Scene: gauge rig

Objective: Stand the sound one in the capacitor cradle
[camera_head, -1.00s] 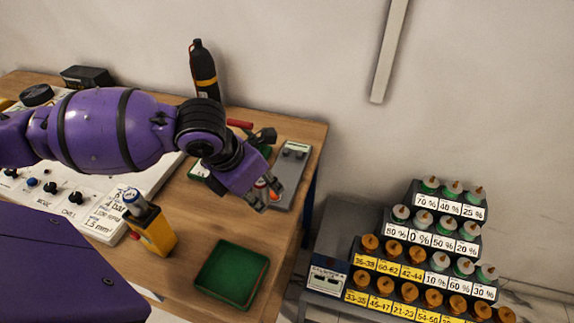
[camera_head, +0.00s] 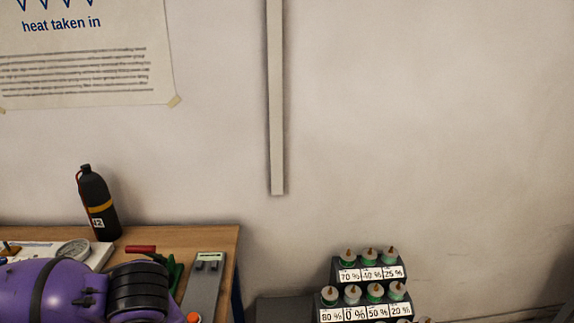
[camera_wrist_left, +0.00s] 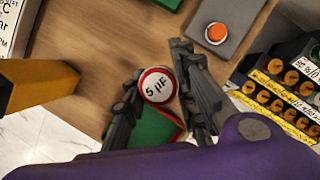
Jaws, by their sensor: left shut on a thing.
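My left gripper (camera_wrist_left: 160,84) shows in the left wrist view, its two dark fingers shut on a round capacitor (camera_wrist_left: 158,86). The capacitor's white top has a red rim and reads "5 µF". It is above a green tray (camera_wrist_left: 152,126), which is partly hidden behind it and the fingers. In the head view only my purple left arm shows at the bottom left; its gripper is out of that picture. My right gripper is in neither view. I cannot make out the capacitor cradle.
A grey unit (camera_wrist_left: 228,30) with an orange button (camera_wrist_left: 216,33) lies on the wooden bench (camera_wrist_left: 103,52). A yellow block (camera_wrist_left: 35,84) stands at left. A black bottle (camera_head: 97,205) stands at the bench's back. A stepped rack of labelled pots (camera_head: 367,274) stands right of the bench.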

